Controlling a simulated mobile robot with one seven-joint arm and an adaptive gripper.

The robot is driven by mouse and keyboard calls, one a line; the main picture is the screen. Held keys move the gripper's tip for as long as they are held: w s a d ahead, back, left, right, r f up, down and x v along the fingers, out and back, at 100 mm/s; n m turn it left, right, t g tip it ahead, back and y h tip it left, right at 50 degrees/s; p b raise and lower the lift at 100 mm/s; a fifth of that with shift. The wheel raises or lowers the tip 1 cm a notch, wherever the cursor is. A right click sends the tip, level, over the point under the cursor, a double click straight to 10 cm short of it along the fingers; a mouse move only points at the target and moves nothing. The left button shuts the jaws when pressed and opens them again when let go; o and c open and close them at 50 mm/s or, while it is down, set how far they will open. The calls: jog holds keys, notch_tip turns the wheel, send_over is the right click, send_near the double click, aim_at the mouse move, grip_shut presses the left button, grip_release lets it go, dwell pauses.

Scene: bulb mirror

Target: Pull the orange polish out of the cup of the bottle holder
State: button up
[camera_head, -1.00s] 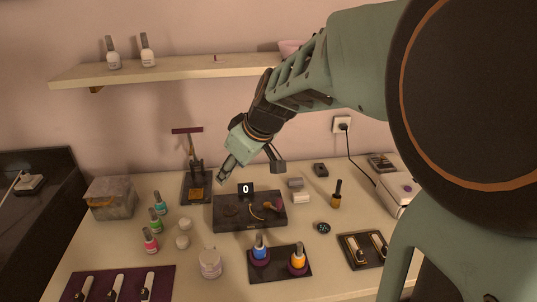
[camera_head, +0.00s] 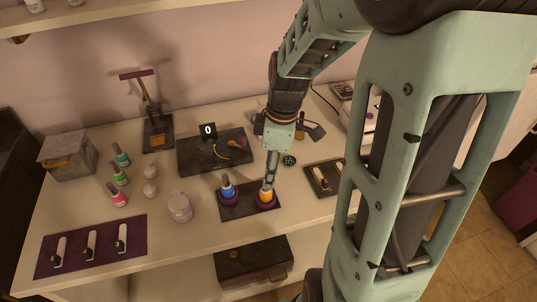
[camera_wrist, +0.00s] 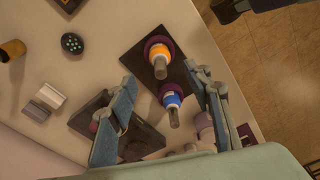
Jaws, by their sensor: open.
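The orange polish (camera_head: 266,196), with a grey cap, stands in a purple cup of the dark bottle holder (camera_head: 243,211). In the wrist view the orange polish (camera_wrist: 160,66) shows just beyond my fingertips. A blue polish (camera_head: 227,190) stands in the holder's other cup; in the wrist view it (camera_wrist: 171,99) appears between my fingers. My gripper (camera_head: 271,181) is above the orange polish in the head view, pointing down. In the wrist view my gripper (camera_wrist: 164,80) has its fingers wide apart with nothing held. The head view does not show clearly whether a finger touches the cap.
A white jar (camera_head: 180,208) stands left of the holder. A black tray with pale sticks (camera_head: 322,179) lies to its right. A dark tray (camera_head: 195,161) is behind. A purple mat (camera_head: 92,246) lies front left. The table's front edge is close before the holder.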

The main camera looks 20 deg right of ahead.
aim_at(266, 194)
jog(key=f, duration=0.5)
jog(key=a+f+b, duration=0.1)
jog(key=f, duration=0.2)
jog(key=shift+w+f, duration=0.25)
jog(key=shift+f, duration=0.05)
jog(key=shift+c, duration=0.2)
grip_shut()
jog(key=shift+r+p, duration=0.65)
jog(key=shift+r, duration=0.1)
dwell(0.7)
jog(key=shift+r+p, duration=1.2)
jog(key=shift+r, duration=0.35)
